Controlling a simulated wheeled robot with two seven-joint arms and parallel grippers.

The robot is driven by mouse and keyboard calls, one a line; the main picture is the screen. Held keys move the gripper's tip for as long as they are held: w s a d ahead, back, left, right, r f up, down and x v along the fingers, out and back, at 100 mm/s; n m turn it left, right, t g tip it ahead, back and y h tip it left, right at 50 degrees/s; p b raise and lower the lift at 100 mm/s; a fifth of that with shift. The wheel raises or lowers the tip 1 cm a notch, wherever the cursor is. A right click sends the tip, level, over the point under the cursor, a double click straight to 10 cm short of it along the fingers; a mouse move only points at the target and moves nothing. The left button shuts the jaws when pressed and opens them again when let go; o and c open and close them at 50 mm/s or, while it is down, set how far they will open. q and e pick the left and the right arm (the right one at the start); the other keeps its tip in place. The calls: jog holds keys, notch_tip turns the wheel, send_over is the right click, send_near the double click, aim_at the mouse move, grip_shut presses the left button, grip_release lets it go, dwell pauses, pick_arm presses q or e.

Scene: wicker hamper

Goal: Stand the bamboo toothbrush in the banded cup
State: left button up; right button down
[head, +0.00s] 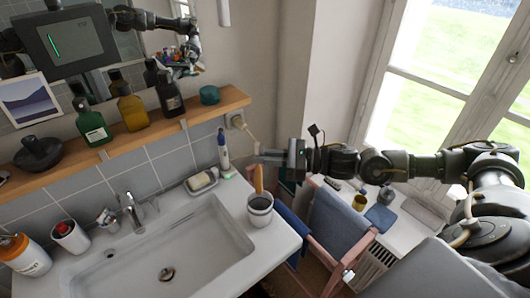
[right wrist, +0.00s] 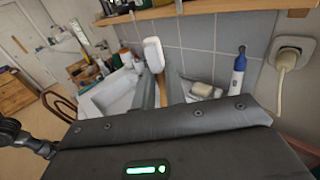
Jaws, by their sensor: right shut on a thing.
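The banded cup (head: 260,212), pale with a darker upper part, stands at the right front of the washbasin's rim. My right gripper (head: 264,156) is above it, reaching in from the right, shut on the bamboo toothbrush (head: 258,179). The toothbrush is close to upright, and its handle runs down to the cup's mouth. I cannot tell how deep its lower end sits. In the right wrist view the toothbrush (right wrist: 153,55) has its white head up and its handle between my fingers (right wrist: 161,92). The cup is hidden there. My left gripper is out of view.
A soap dish (head: 201,182) and an electric toothbrush (head: 224,155) stand behind the cup. A wooden shelf (head: 150,125) with bottles crosses the wall above. A blue-draped chair (head: 338,222) is at the right. The basin (head: 180,250) is empty.

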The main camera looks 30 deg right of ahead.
pick_arm(q)
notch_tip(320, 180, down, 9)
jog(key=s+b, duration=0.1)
jog(key=b, duration=0.7)
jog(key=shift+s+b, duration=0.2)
jog(key=shift+b, duration=0.2)
pick_arm(e)
notch_tip(320, 180, down, 10)
jog(key=c, duration=1.4)
grip_release()
jog(key=shift+o, duration=0.2)
pick_arm(q)
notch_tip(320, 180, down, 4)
jog(key=b, duration=0.4)
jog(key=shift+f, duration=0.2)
pick_arm(e)
jog(key=v, duration=1)
jog(key=shift+s+d, duration=0.2)
jog(key=shift+d, duration=0.1)
